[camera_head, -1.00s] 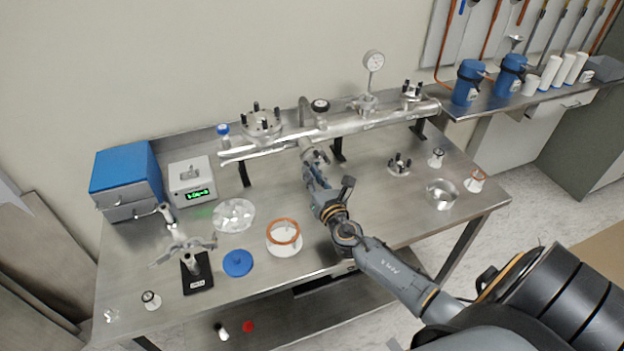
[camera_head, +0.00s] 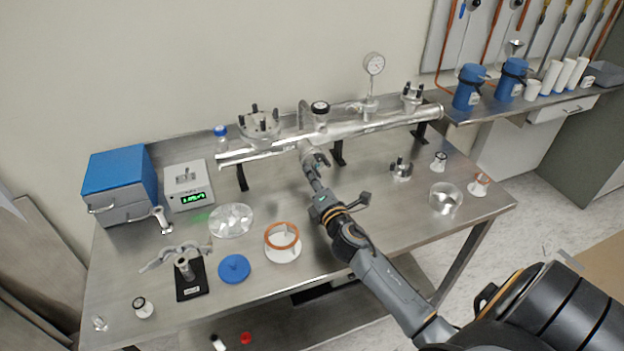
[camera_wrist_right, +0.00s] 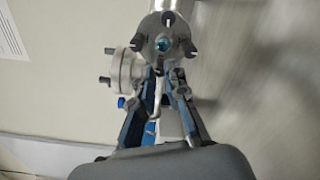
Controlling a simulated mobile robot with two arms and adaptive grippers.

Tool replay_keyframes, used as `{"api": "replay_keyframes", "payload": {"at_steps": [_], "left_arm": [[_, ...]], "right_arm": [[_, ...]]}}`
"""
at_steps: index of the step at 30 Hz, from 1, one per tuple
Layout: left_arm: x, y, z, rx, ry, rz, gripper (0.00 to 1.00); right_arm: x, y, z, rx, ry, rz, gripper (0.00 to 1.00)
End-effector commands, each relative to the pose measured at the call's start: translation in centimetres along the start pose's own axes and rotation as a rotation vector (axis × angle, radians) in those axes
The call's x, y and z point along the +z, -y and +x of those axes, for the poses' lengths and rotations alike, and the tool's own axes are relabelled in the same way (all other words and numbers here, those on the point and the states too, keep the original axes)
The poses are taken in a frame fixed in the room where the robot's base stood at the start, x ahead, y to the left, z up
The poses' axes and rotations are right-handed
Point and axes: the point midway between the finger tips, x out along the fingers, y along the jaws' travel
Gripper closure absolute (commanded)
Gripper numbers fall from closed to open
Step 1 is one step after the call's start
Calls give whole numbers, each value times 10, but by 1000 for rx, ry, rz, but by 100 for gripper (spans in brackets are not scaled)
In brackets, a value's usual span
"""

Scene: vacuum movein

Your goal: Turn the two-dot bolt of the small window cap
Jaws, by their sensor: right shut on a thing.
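The small window cap (camera_head: 308,156) sits on a short port at the front of the silver pipe (camera_head: 270,148). In the right wrist view the cap (camera_wrist_right: 161,45) faces the camera with a blue-tinted centre. Black bolts show at its top (camera_wrist_right: 168,18), left (camera_wrist_right: 136,43) and right (camera_wrist_right: 192,51). My right gripper (camera_head: 313,171) reaches up to the cap from the front. Its fingertips (camera_wrist_right: 161,74) are closed at the cap's lower edge, apparently on a bolt there that they hide. Dot marks are too small to read. My left gripper is out of view.
Another flange (camera_wrist_right: 119,72) with black bolts stands left of my fingers in the wrist view.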

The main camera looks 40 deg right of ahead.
Motion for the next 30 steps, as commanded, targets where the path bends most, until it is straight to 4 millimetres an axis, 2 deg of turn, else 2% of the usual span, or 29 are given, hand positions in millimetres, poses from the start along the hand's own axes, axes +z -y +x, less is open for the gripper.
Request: {"api": "replay_keyframes", "payload": {"at_steps": [13, 30], "left_arm": [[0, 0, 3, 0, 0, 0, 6], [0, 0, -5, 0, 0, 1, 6]], "right_arm": [[-1, 1, 0, 0, 0, 427, 100], [0, 0, 0, 1, 1, 932, 100]]}}
